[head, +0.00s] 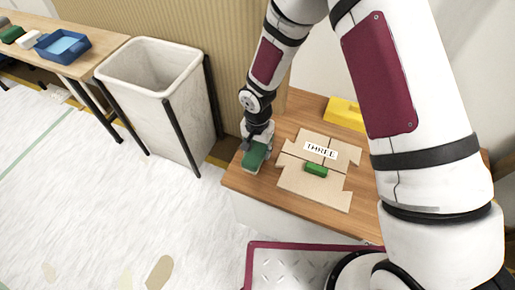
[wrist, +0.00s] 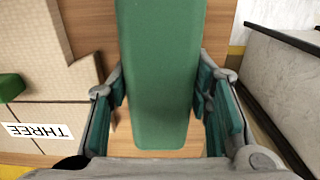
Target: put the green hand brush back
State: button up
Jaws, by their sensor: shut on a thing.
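The green hand brush (wrist: 160,60) is a long green piece with a rounded end, between the two fingers of my gripper (wrist: 162,95) in the wrist view. In the head view the brush (head: 255,158) is at the left end of the wooden table (head: 245,185). My gripper (head: 259,142) is shut on it from above. I cannot tell whether its underside touches the tabletop. A cut-out tan board (head: 312,190) lies to its right, with a "THREE" label (head: 320,151) and a small green block (head: 316,169) on it.
A yellow box (head: 344,113) stands at the table's back. A pale bin (head: 160,95) in a dark frame stands left of the table. Farther left, another table (head: 85,60) holds a blue tray (head: 63,46) and a green item (head: 12,34). The floor in front is mostly open.

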aim_at(259, 148)
jog(key=o, duration=1.2)
jog(key=shift+r+p, duration=0.45)
jog(key=shift+p, duration=0.2)
jog(key=r+p, duration=0.1)
jog(key=r, duration=0.6)
jog(key=r+p, duration=0.2)
jog(key=r, duration=0.4)
jog(key=shift+s+d+r, duration=0.2)
jog(key=shift+r, duration=0.15)
